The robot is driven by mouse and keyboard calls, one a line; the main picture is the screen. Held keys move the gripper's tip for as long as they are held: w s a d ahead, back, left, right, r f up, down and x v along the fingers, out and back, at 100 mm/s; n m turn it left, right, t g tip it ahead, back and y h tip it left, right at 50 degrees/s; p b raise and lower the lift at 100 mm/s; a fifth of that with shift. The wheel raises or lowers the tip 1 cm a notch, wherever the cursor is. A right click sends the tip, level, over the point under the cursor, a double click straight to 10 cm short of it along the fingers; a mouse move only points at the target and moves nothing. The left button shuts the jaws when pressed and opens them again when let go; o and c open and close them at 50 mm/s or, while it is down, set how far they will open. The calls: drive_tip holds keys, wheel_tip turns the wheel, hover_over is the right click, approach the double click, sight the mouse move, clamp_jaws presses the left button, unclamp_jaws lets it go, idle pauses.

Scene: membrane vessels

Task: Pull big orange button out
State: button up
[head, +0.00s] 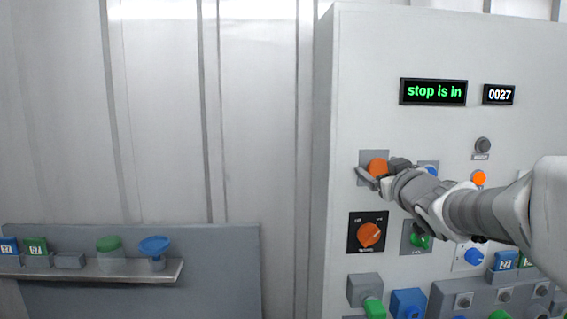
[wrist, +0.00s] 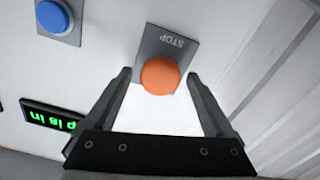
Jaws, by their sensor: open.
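The big orange button (head: 377,167) sits on a grey plate on the front of the light grey panel. In the wrist view the orange button (wrist: 160,76) shows as a round knob, with the word STOP upside down on its grey plate (wrist: 172,44). My gripper (head: 384,172) is at the button in the head view and hides part of it. In the wrist view my gripper (wrist: 158,78) is open, with one finger on each side of the button and a visible gap on both sides. The display (head: 433,91) reads "stop is in".
A blue button (head: 428,168) is close to the right of my gripper, and a smaller orange button (head: 479,178) is farther right. An orange rotary knob (head: 369,234) and a green knob (head: 421,241) are below. A shelf (head: 120,271) with small items is at the lower left.

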drive_tip(key=shift+w, duration=0.3)
clamp_jaws()
idle(0.4)
